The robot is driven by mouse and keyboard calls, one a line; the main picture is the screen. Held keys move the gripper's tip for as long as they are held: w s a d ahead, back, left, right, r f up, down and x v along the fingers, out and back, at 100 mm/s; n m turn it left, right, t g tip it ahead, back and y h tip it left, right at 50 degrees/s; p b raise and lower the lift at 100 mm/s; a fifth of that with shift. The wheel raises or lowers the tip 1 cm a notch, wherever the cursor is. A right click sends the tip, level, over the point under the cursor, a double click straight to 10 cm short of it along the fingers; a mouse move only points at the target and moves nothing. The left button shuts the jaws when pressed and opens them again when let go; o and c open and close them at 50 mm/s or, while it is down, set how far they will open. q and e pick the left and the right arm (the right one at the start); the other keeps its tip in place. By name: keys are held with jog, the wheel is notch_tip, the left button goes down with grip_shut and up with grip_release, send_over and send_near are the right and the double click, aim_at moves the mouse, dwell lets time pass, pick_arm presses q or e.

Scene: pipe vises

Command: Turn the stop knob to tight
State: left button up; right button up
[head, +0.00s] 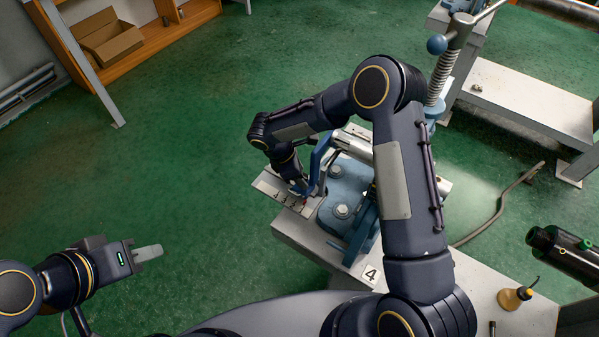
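The blue pipe vise (345,190) is bolted to a light grey bench (302,232) marked with a "4" card (370,275). A pale plate with small red marks (276,190) lies at the vise's left end. My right arm reaches over the vise, and its gripper (301,189) points down at this plate, beside a blue curved part (319,158). The stop knob cannot be made out; the gripper and wrist cover that spot. The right fingertips are too small and hidden to read. My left gripper (149,253) is over the floor at lower left, away from the vise; its fingers show edge-on.
A yellow oil can (515,298) and a dark cylinder (565,250) are at lower right.

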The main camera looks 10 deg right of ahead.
jog(key=c, duration=0.8)
jog(key=shift+c, duration=0.2)
jog(key=shift+w+f+m+g+b, duration=0.15)
jog(key=shift+m+g+b, duration=0.15)
jog(key=shift+m+b, duration=0.65)
jog(key=m+g+b, duration=0.1)
jog(key=m, duration=0.1)
jog(key=shift+w+m+y, duration=0.1)
jog(key=shift+m+y, duration=0.2)
jog(key=shift+m, duration=0.05)
jog(key=m+g+b, duration=0.1)
jog(key=m, duration=0.2)
jog(key=shift+w+m+y, duration=0.1)
jog(key=shift+m+y, duration=0.2)
jog(key=shift+d+r+m+g+y+b, duration=0.1)
jog(key=shift+m+g+y+b, duration=0.2)
jog(key=shift+m, duration=0.6)
jog(key=shift+d+r+m+g+y+b, duration=0.1)
jog(key=shift+m+g+y+b, duration=0.2)
jog(key=shift+m, duration=0.6)
